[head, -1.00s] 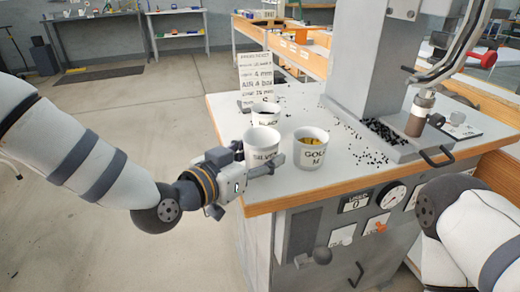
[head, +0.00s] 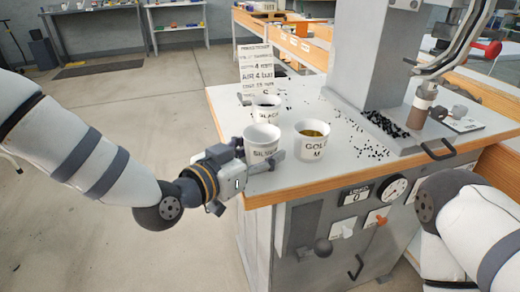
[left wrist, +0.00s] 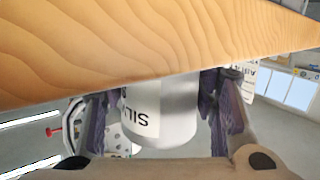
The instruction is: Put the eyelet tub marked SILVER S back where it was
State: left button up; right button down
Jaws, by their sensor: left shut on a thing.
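The white tub marked SILVER (head: 262,135) is held at the front left corner of the bench top; the rest of its label is hidden by my gripper. My left gripper (head: 264,162) is shut on it, and the tub stays upright. In the left wrist view the tub (left wrist: 165,112) shows between the two fingers (left wrist: 168,105). I cannot tell whether its base touches the bench. The tub marked BLACK (head: 267,113) stands just behind it, and the tub marked GOLD M (head: 312,142) stands to its right. My right gripper is out of view.
The bench top (head: 225,103) has a wooden front edge (head: 350,178). A spec sign (head: 256,65) stands at the back left. Loose black eyelets (head: 384,127) lie around the press column (head: 365,60).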

pick_arm(q)
jog(key=shift+s+f, duration=0.1)
jog(key=shift+f, duration=0.3)
